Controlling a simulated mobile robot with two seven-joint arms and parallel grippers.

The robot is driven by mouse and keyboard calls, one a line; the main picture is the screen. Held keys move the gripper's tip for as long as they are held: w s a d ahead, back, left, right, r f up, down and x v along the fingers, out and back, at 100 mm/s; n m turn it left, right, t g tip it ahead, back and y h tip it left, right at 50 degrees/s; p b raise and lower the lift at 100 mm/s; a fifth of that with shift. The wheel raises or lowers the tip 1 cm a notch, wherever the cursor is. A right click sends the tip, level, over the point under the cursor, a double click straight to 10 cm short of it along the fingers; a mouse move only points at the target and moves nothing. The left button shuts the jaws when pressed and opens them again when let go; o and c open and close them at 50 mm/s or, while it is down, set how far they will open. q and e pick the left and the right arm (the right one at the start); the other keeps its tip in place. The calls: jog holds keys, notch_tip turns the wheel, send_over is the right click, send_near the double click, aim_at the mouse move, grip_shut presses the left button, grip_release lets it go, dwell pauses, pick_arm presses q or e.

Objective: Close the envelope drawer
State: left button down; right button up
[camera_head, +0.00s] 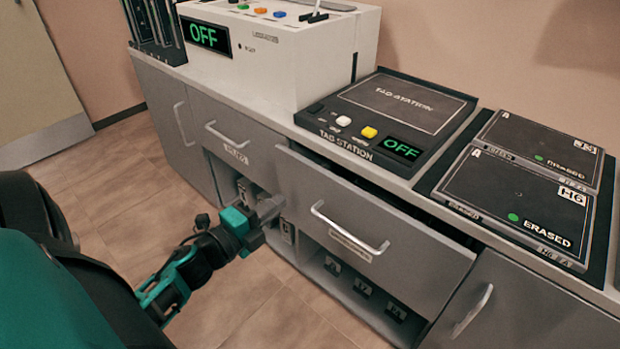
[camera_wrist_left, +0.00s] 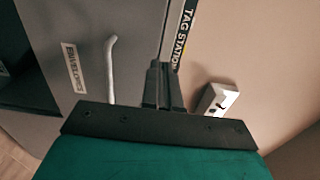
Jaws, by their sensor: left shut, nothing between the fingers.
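The envelope drawer (camera_head: 375,235) is pulled partly out of the grey cabinet below the tag station, with a dark gap along its top edge. Its pale bar handle (camera_head: 345,230) is on its front. In the left wrist view its handle (camera_wrist_left: 111,70) and a label reading ENVELOPES (camera_wrist_left: 73,67) show sideways. My left gripper (camera_head: 272,206) is shut and empty, near the left end of the drawer front. In the left wrist view its fingers (camera_wrist_left: 162,85) are together near the drawer's edge; whether they touch it I cannot tell. My right gripper is not in view.
The tag station (camera_head: 405,105) and a white machine (camera_head: 275,55), both reading OFF, stand on the counter. Two dark ERASED units (camera_head: 520,200) lie at the right. A closed drawer (camera_head: 235,140) is to the left, and open cubbies (camera_head: 345,275) are below. The tiled floor in front is clear.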

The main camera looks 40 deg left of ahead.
aim_at(319, 172)
pick_arm(q)
jog(key=w, duration=0.7)
jog(key=w+b, duration=0.1)
jog(key=w, duration=0.2)
jog(key=shift+w+d, duration=0.25)
jog(key=shift+d, duration=0.1)
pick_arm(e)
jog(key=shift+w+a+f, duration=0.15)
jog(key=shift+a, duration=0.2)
pick_arm(q)
jog(key=shift+w, duration=0.1)
